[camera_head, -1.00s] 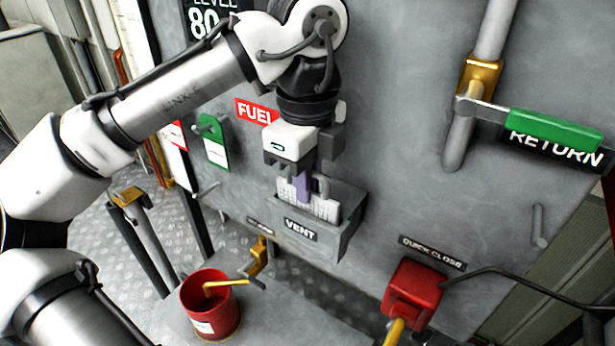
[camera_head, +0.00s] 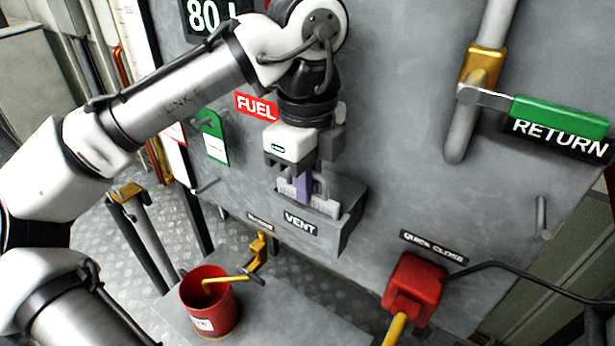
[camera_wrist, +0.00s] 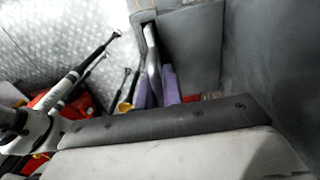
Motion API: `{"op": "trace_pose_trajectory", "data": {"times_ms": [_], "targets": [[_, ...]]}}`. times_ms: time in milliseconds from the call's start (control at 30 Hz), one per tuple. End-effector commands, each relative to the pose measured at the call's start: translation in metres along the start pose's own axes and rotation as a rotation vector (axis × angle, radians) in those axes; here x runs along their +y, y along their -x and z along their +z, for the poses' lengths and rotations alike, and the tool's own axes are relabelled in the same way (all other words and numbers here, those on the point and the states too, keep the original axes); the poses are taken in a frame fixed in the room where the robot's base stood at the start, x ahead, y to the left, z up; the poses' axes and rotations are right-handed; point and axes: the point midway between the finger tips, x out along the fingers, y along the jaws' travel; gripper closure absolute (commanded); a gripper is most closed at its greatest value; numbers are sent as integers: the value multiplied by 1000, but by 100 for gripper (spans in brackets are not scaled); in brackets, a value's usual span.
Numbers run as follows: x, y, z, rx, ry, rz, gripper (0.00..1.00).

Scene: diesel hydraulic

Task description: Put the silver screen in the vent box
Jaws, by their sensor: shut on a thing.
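The silver screen (camera_head: 328,207) is a pale, gridded plate that stands upright, its upper part showing above the front wall of the vent box (camera_head: 340,232). Its lower part is hidden inside the box. My gripper (camera_head: 304,188), with purple fingers, is shut on the screen from above, just over the box opening. In the wrist view the purple fingers lie either side of a grey handle-like piece (camera_wrist: 153,62), and the grey box wall (camera_wrist: 190,45) is close beyond it. Whether the screen touches the box floor cannot be seen.
A red bucket (camera_head: 210,305) with a yellow handle stands below left. A red quick-close box (camera_head: 416,285) is at the lower right. A green-handled return valve (camera_head: 560,117) is at the upper right. A green tag (camera_head: 213,138) hangs to the left.

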Motion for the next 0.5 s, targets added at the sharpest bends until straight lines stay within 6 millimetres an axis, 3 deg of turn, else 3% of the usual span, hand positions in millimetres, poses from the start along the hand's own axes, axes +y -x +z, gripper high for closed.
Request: {"op": "trace_pose_trajectory", "data": {"times_ms": [133, 167, 333, 500], "targets": [[0, -4, 0, 0, 0, 0, 100], [0, -3, 0, 0, 0, 0, 88], [0, -3, 0, 0, 0, 0, 66], [0, -3, 0, 0, 0, 0, 66]]}}
